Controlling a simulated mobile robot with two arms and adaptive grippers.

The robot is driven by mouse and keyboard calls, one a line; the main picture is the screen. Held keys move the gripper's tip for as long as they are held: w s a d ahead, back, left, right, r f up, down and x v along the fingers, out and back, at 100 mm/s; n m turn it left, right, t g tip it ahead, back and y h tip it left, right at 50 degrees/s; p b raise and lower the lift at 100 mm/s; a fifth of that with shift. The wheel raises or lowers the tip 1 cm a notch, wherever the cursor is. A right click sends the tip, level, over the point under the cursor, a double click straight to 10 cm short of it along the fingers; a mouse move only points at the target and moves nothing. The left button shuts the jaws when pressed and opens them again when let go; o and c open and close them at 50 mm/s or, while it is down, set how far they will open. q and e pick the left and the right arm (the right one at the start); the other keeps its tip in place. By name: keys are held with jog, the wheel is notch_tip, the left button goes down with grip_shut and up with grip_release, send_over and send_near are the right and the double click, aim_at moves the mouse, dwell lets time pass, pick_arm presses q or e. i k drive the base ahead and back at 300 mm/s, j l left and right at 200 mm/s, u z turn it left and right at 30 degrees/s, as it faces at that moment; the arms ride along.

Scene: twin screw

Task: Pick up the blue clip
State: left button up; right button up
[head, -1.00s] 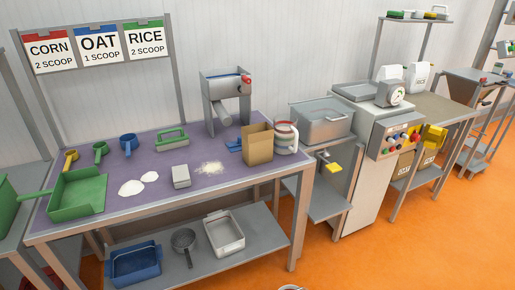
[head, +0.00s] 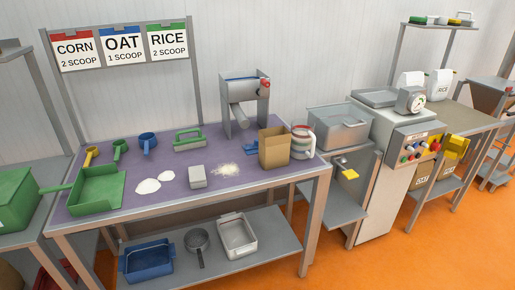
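A small blue object (head: 250,149), which looks like the blue clip, lies on the purple tabletop (head: 225,196). It is just left of an open brown cardboard box (head: 274,149) and in front of the grey metal machine (head: 240,105). The box stands close to it and may hide part of it; its exact shape is too small to tell. Neither of my grippers shows in the head view.
A white pile of powder (head: 225,170), a grey block (head: 198,177) and a green dustpan (head: 97,192) lie on the table. A striped round container (head: 303,141) stands right of the box. A lower shelf (head: 270,252) holds trays. Orange floor is clear at front right.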

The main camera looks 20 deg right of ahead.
aim_at(253, 149)
jog(key=l+u, duration=0.1)
jog(key=u, duration=0.25)
jog(key=l+u, duration=0.1)
jog(key=u, duration=0.65)
jog(key=k+l+u, duration=0.3)
jog(key=l, duration=0.25)
jog(key=k+l+u, duration=0.15)
jog(key=l+u, duration=0.15)
jog(key=l, duration=0.25)
jog(key=k+l+u, duration=0.25)
jog(key=l, duration=0.2)
jog(key=k+l+u, duration=0.3)
jog(key=k+l, duration=0.05)
jog(key=l, duration=0.1)
